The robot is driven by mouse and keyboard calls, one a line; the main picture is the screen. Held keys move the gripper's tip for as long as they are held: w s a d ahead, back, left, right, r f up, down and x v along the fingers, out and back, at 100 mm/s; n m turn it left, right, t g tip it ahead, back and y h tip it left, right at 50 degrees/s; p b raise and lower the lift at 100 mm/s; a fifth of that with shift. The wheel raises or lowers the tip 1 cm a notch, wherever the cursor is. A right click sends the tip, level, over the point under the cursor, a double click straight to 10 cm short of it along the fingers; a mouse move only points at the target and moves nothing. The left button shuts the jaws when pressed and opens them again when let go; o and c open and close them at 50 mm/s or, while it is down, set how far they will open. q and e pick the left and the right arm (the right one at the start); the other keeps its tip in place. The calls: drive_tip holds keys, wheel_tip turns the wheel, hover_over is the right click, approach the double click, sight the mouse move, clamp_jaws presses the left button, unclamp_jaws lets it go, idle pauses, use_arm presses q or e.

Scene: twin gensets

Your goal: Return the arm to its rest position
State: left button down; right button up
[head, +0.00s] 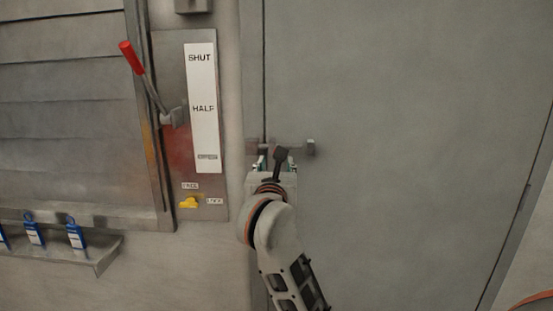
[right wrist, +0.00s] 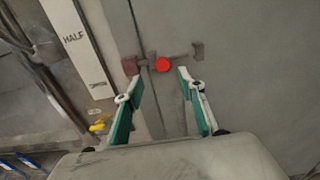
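My right arm comes in from the bottom of the head view. Its gripper (head: 276,164) is in front of the grey door (head: 420,130), just below the door's latch bar (head: 300,147). In the right wrist view the two green-lined fingers of the gripper (right wrist: 158,76) are spread apart with nothing held between them. A round red knob end (right wrist: 163,64) shows just beyond and between the fingertips, in front of the latch bar (right wrist: 182,58). The left fingertip overlaps a brownish block on the bar; I cannot tell whether they touch. My left gripper is not in view.
Left of the door is a panel (head: 172,80) marked SHUT and HALF, with a red-handled lever (head: 132,57) sticking out and a yellow knob (head: 188,203) below. A ledge (head: 100,250) with blue tags (head: 75,233) is at lower left. The door face right of the gripper is clear.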

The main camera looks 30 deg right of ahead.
drive_tip(key=shift+v, duration=0.85)
drive_tip(key=shift+d+f, duration=0.1)
drive_tip(key=s+d+f+n+t+h, duration=0.2)
drive_tip(key=s+f+n+t+h, duration=0.25)
drive_tip(key=n, duration=0.45)
drive_tip(key=s+a+f+n+y, duration=0.3)
drive_tip(key=a+f+n+y, duration=0.6)
drive_tip(key=n, duration=0.5)
drive_tip(key=s+a+f+n+y, duration=0.3)
drive_tip(key=a+f+n+y, duration=0.2)
drive_tip(key=f+n+y, duration=0.55)
drive_tip(key=s+f+n+g+h, duration=0.1)
drive_tip(key=s+f+n+g, duration=0.3)
drive_tip(key=f, duration=1)
drive_tip(key=s+f+n+g+h, duration=0.2)
drive_tip(key=s+f+n+g, duration=0.3)
drive_tip(key=s+f+n, duration=0.4)
drive_tip(key=s+f, duration=0.3)
drive_tip(key=f, duration=0.3)
drive_tip(key=shift+s+f, duration=0.25)
drive_tip(key=shift+d, duration=0.15)
